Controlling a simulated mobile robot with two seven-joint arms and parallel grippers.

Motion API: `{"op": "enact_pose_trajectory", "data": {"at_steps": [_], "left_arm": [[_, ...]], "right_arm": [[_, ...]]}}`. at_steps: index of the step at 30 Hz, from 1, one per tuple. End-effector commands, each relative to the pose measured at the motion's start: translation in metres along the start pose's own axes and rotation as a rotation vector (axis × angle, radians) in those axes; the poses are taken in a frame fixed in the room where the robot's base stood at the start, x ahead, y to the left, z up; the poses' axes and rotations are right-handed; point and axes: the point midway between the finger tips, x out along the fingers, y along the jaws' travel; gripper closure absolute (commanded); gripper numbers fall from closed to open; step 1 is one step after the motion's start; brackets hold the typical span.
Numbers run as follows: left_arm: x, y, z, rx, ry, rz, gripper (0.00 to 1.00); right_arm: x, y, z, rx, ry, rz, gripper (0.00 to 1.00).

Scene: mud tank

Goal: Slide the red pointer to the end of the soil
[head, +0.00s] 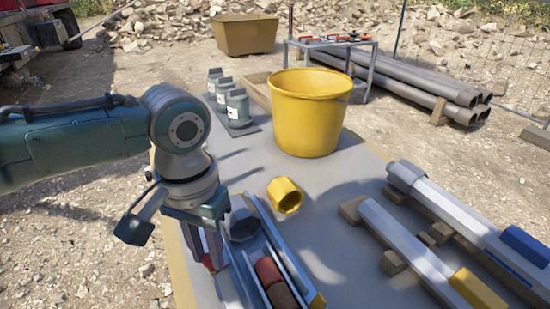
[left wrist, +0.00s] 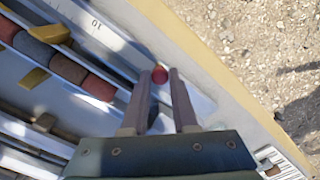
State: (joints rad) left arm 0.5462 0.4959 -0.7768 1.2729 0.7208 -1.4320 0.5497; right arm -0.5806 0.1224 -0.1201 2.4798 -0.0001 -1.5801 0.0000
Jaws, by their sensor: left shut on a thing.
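The red pointer (left wrist: 159,75) shows as a small red knob between the fingertips of my left gripper (left wrist: 161,82) in the left wrist view. In the head view, the left gripper (head: 206,248) points down at the left side of the tray, with a bit of the red pointer (head: 208,262) beside its fingers. The gripper is shut on the pointer. The soil (head: 268,270) is a row of red-brown cylinder pieces lying in a long metal tray (head: 292,262). Several soil pieces (left wrist: 68,68) also show in the left wrist view, near a white numbered scale (left wrist: 105,32).
A grey hexagonal piece (head: 242,225) sits at the tray's far end, with a yellow ring (head: 285,195) beside it. A yellow bucket (head: 308,120) and grey jars (head: 237,107) stand behind. Grey tubes (head: 400,232) on wooden blocks lie right. Grey tabletop is clear between.

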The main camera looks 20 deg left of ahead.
Motion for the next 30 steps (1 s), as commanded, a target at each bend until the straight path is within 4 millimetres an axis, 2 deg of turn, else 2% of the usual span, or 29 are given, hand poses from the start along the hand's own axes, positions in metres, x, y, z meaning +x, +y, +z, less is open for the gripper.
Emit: {"op": "enact_pose_trajectory", "data": {"at_steps": [5, 8, 12, 18, 24, 30], "left_arm": [[-0.005, 0.009, 0.010, 0.002, -0.004, 0.002, 1.00], [-0.009, 0.023, 0.022, 0.003, -0.005, 0.005, 1.00], [-0.011, 0.049, 0.049, 0.004, -0.009, 0.007, 1.00], [-0.009, 0.090, 0.090, 0.002, -0.008, 0.007, 1.00], [-0.005, 0.123, 0.123, 0.001, -0.005, 0.005, 1.00], [-0.003, 0.143, 0.142, 0.000, -0.001, 0.002, 1.00]], "right_arm": [[-0.014, 0.001, -0.005, -0.001, 0.000, 0.001, 0.00], [-0.031, 0.002, -0.010, -0.001, 0.000, 0.001, 0.00], [-0.059, 0.003, -0.019, -0.001, 0.000, 0.001, 0.00], [-0.088, 0.004, -0.028, 0.000, 0.001, 0.001, 0.00], [-0.102, 0.004, -0.033, 0.001, 0.001, 0.000, 0.00], [-0.108, 0.004, -0.035, 0.002, 0.002, -0.002, 0.00]]}}
